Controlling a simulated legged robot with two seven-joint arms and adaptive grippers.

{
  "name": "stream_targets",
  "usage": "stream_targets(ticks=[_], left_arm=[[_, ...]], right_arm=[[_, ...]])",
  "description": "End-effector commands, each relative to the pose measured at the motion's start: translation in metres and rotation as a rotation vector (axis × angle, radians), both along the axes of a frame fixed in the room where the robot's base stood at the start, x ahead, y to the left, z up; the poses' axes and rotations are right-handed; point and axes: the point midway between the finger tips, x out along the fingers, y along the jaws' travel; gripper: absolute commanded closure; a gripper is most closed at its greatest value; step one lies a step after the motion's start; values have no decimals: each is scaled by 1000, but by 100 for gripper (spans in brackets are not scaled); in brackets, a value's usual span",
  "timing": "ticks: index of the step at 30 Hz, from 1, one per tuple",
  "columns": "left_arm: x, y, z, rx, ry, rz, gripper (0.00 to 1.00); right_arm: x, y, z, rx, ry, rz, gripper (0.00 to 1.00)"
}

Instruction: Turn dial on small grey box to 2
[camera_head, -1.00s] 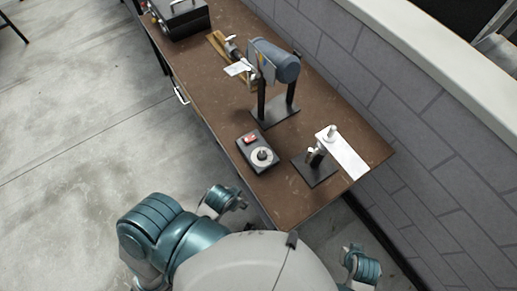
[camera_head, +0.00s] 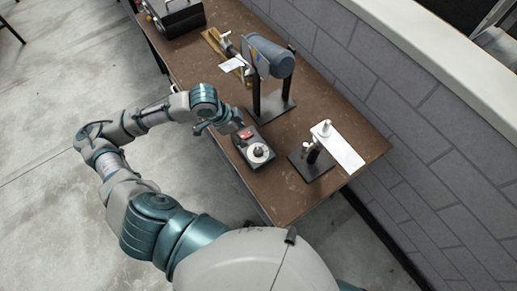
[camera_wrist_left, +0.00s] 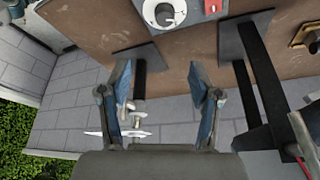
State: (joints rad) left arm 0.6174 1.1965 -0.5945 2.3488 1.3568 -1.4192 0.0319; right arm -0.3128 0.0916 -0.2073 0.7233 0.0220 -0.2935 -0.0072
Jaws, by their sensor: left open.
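The small grey box (camera_head: 241,143) lies on the brown table near its front end. It has a red switch (camera_head: 246,134) and a round white dial (camera_head: 258,153) with a dark knob. My left gripper (camera_head: 218,126) is just left of the box at its switch end, apart from the dial. In the left wrist view my left gripper (camera_wrist_left: 161,95) is open and empty, its two fingers wide apart. There the dial (camera_wrist_left: 165,13) shows at the top, partly cut off, beyond the fingertips. The dial's numbers are too small to read. My right gripper is not in view.
A grey motor-like machine (camera_head: 270,57) stands on a black stand (camera_head: 270,110) behind the box. A small stand with a white plate (camera_head: 338,147) is right of the box. A black case (camera_head: 175,15) sits at the far end. A wall borders the table's right side.

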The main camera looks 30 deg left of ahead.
Motion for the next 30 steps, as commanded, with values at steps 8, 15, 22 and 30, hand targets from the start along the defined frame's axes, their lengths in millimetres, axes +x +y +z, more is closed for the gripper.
stream_targets(ticks=[8, 15, 22, 30], left_arm=[[6, 5, -21, -9, 11, 8, 37], [18, -16, -73, -7, 12, 7, 37], [30, -37, -120, -1, 9, 8, 37], [39, -42, -153, -4, 7, 8, 37]], right_arm=[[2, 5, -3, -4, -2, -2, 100], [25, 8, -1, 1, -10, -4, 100], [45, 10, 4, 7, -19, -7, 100], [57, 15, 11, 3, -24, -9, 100]])
